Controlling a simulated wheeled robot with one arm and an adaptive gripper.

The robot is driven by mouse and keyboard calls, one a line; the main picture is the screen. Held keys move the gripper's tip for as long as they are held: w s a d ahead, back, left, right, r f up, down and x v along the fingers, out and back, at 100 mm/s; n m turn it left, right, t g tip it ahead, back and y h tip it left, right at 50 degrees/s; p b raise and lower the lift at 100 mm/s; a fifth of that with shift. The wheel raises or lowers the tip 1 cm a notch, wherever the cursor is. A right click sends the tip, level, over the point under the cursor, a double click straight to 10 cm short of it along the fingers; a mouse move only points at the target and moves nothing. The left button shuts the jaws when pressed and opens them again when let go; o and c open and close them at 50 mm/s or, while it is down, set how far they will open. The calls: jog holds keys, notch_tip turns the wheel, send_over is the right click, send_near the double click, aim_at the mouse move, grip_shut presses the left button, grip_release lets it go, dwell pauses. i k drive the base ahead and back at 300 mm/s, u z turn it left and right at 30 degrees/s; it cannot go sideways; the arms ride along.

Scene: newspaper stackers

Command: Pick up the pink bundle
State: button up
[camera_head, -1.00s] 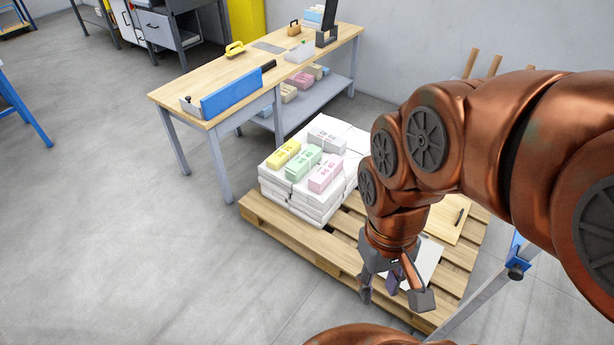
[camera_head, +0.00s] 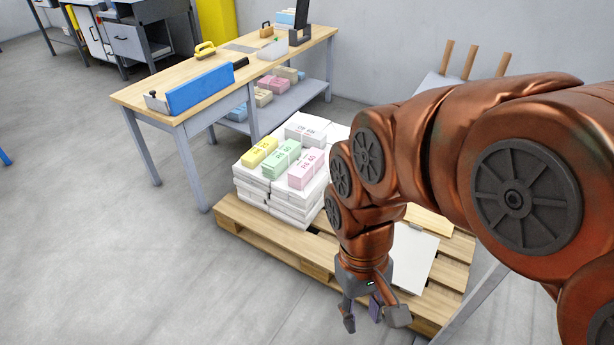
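The pink bundle (camera_head: 306,169) lies on top of a white paper stack (camera_head: 291,208) on the wooden pallet (camera_head: 283,250). A green bundle (camera_head: 282,159) lies close on its left, a yellow bundle (camera_head: 260,152) beyond that, and a grey-white bundle (camera_head: 307,128) behind. My gripper (camera_head: 372,322) points down near the pallet's front edge, to the right of and nearer than the pink bundle, well apart from it. Its fingers are spread, with nothing seen between them. My arm stands just right of the stack and hides part of the pallet.
A white sheet (camera_head: 414,258) lies on the pallet's right part. Wooden posts (camera_head: 472,60) rise at the back right. Floor at left is clear.

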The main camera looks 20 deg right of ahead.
aim_at(302, 171)
jog(key=i, duration=0.95)
jog(key=u, duration=1.7)
